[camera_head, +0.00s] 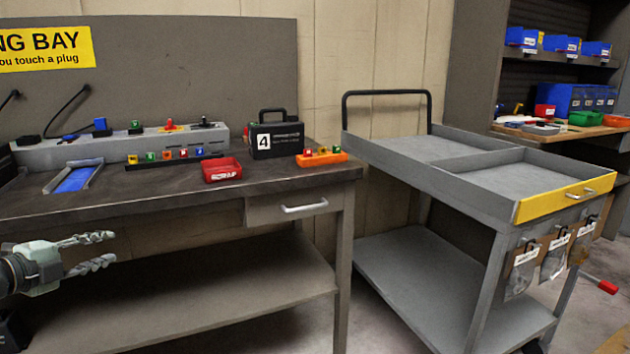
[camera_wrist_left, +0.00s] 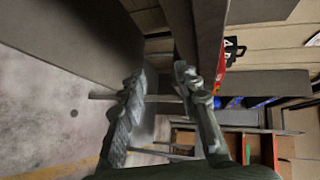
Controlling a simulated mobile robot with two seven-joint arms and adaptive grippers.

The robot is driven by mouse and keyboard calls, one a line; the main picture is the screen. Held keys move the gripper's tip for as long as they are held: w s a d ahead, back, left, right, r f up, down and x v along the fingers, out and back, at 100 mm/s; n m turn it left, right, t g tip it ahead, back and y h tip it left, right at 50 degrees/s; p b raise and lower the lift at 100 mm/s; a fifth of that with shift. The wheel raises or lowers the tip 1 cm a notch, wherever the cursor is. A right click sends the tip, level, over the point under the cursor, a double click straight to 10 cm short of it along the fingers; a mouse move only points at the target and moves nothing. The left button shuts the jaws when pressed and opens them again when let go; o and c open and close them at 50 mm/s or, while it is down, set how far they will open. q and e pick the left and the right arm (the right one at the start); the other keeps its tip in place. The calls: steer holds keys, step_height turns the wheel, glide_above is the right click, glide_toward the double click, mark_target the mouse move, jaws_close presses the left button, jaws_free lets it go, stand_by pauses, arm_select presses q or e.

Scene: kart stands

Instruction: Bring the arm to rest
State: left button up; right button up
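My left gripper (camera_head: 104,250) is at the lower left of the head view, in front of the workbench and below the level of its top. Its two fingers point right and stand apart, with nothing between them. In the left wrist view the fingers (camera_wrist_left: 165,85) also show apart and empty, with the bench to one side. My right gripper is in neither view.
The workbench (camera_head: 120,202) holds a charging strip, a red tray (camera_head: 222,170), a black case marked 4 (camera_head: 276,138) and an orange holder (camera_head: 321,157). A grey cart (camera_head: 450,190) with a yellow drawer stands right. Shelves with bins (camera_head: 568,98) are behind it.

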arm_select(q)
steer(key=s+d+f+n+g+y, duration=0.1)
steer(key=s+d+f+n+y, duration=0.15)
steer(key=s+f+n, duration=0.45)
steer(key=s+d+f+n+g+y, duration=0.1)
steer(key=s+f+n+g+y, duration=0.15)
steer(key=f, duration=0.75)
steer(key=s+d+f+n+g+y, duration=0.1)
steer(key=s+d+f+n+y, duration=0.15)
steer(key=s+f+n, duration=0.5)
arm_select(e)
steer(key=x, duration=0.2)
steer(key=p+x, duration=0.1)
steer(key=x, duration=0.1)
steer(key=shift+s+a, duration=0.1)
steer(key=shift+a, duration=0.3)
arm_select(q)
steer(key=s+d+f+g+h, duration=0.1)
steer(key=s+d+f+g, duration=0.2)
steer(key=s+d+f, duration=0.2)
steer(key=s+d+f+n+g+h, duration=0.1)
steer(key=s+d+f+g, duration=0.3)
steer(key=d, duration=0.8)
steer(key=s+f, duration=0.2)
steer(key=s, duration=0.2)
steer(key=shift+s+d+n+h, duration=0.15)
steer(key=shift+n+h, duration=0.15)
steer(key=shift+h, duration=0.05)
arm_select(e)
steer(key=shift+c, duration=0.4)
